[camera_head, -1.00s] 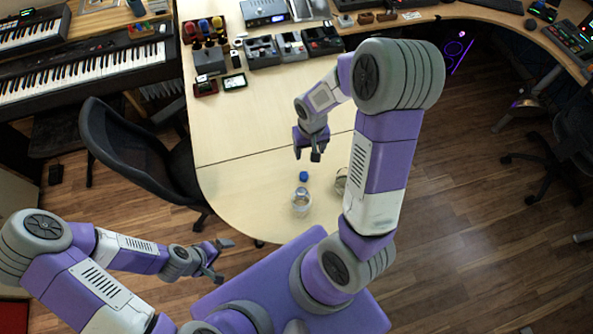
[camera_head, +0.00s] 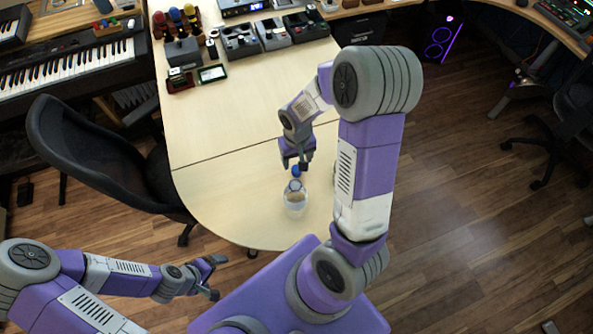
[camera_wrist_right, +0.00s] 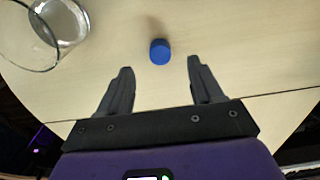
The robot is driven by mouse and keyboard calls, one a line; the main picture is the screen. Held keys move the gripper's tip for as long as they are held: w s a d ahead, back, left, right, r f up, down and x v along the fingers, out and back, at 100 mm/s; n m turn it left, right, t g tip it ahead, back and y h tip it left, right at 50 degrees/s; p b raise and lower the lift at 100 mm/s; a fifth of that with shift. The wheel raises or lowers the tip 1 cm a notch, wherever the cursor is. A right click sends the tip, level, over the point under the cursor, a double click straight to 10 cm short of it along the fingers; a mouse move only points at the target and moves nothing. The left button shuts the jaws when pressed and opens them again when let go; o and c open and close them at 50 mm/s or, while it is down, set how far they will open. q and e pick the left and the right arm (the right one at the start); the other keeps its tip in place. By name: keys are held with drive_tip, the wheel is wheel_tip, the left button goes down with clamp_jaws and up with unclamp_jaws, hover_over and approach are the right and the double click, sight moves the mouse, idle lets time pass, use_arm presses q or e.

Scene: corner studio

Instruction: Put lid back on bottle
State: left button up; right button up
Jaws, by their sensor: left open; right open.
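The small blue lid (camera_head: 296,171) is on the table, behind the clear bottle (camera_head: 295,201), which stands upright near the table's rounded end. My right gripper (camera_head: 298,162) is open just above and behind the lid. In the right wrist view the lid (camera_wrist_right: 160,51) is ahead of the open fingertips (camera_wrist_right: 157,72), roughly centred between them, with nothing gripped. The bottle does not show in that view. My left gripper (camera_head: 212,277) is open and empty, off the table at lower left.
A clear drinking glass (camera_wrist_right: 42,32) stands to the lid's left in the right wrist view; my right arm mostly hides it in the head view. Small devices (camera_head: 240,40) line the table's far end. An office chair (camera_head: 95,160) stands at left. The middle tabletop is clear.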

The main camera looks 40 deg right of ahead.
sight(297, 171)
wheel_tip(297, 171, down, 2)
drive_tip(key=shift+f+b, duration=0.2)
drive_tip(key=shift+b, duration=0.25)
drive_tip(key=shift+w, duration=0.1)
drive_tip(key=f, duration=0.1)
drive_tip(key=f+b, duration=0.1)
drive_tip(key=f, duration=0.3)
drive_tip(key=shift+w+d+f+b, duration=0.1)
drive_tip(key=shift+w+d+b, duration=0.15)
drive_tip(key=shift+w+b, duration=0.1)
drive_tip(key=shift+c, duration=0.2)
